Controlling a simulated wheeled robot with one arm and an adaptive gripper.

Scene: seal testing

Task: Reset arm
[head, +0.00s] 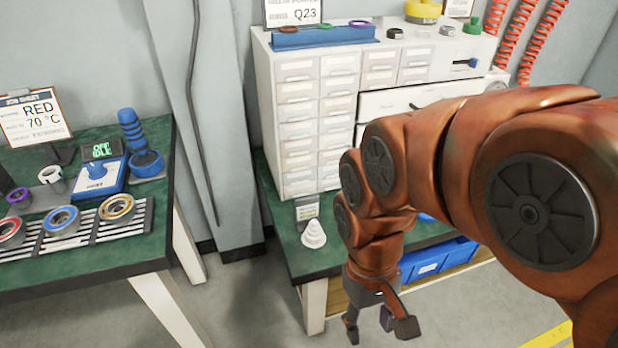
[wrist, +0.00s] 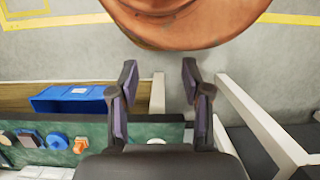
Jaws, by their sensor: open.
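My arm reaches in from the right side of the head view and bends down in front of the right workbench. My gripper (head: 378,335) hangs at its end, low in front of that bench's edge, pointing down. In the wrist view my gripper (wrist: 160,82) shows two dark fingers spread apart with nothing between them. Grey floor and a white table leg show beyond the fingers. The gripper is open and empty, and it touches nothing that I can see.
The right green bench (head: 284,235) carries a white drawer cabinet (head: 290,130) and a white stepped cone (head: 313,234). A blue bin (head: 440,260) sits below. The left bench (head: 150,225) holds rings on a rack (head: 85,235) and a blue device (head: 100,178). Floor between the benches is clear.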

